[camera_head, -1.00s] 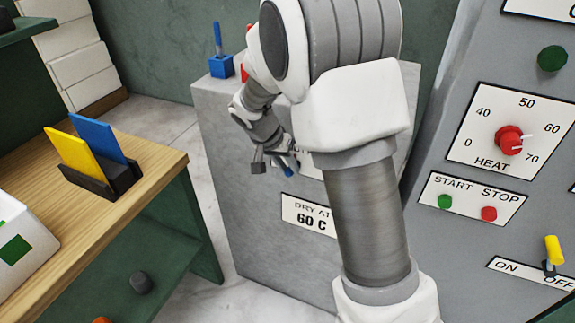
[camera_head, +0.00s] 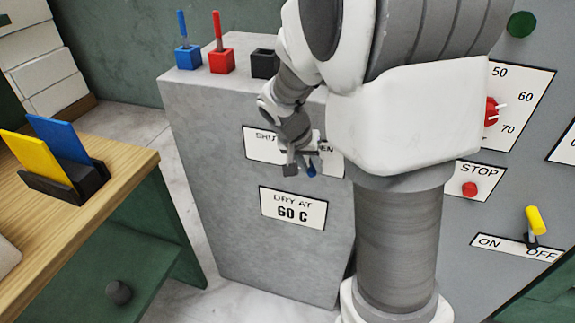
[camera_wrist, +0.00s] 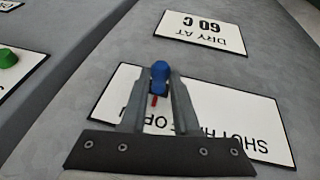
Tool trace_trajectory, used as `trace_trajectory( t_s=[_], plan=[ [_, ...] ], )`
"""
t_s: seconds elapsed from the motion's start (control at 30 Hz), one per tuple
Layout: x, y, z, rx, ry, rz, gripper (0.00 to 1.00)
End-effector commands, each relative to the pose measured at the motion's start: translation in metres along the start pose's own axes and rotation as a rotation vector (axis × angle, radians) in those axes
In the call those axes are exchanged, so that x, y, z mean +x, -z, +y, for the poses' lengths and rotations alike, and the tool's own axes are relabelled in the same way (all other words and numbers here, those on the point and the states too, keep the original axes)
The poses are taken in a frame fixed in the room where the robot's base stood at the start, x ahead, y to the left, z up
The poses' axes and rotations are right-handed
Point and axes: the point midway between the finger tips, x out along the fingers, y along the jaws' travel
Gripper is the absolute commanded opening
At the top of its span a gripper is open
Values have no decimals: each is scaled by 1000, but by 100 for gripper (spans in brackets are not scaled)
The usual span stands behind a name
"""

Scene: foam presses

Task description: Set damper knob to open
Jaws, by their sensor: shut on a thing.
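The damper knob is a blue knob (camera_wrist: 160,74) on a white plate (camera_wrist: 118,88) lettered SHUT, HALF and OPEN, upside down in the wrist view. In the head view the knob (camera_head: 312,170) shows beside my fingertips and the plate (camera_head: 262,146) is partly covered by my arm. My gripper (camera_wrist: 159,82) is shut on the knob, one finger on each side. A short red mark (camera_wrist: 154,100) shows between the fingers, on the side toward the lettering. The middle word is mostly hidden by my gripper, so the exact setting is hard to read.
A DRY AT 60 C plate (camera_head: 293,208) is below the knob on the grey cabinet (camera_head: 215,140). Blue (camera_head: 187,57), red (camera_head: 221,60) and black (camera_head: 264,63) holders stand on top. A control panel (camera_head: 470,240) stands right, a wooden table (camera_head: 120,165) left.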

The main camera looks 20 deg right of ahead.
Motion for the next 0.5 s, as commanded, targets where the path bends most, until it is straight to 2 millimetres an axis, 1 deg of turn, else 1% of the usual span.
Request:
trace_trajectory(
  t_s=[0.1,0.37,0.4,0.47,0.5],
  plan=[
    [0,1,6,2,2,3,0],
    [1,1,9,2,-3,1,0],
    [1,1,9,2,-4,1,35],
    [1,0,9,2,-4,1,45],
    [1,0,8,2,-3,0,53]
  ],
)
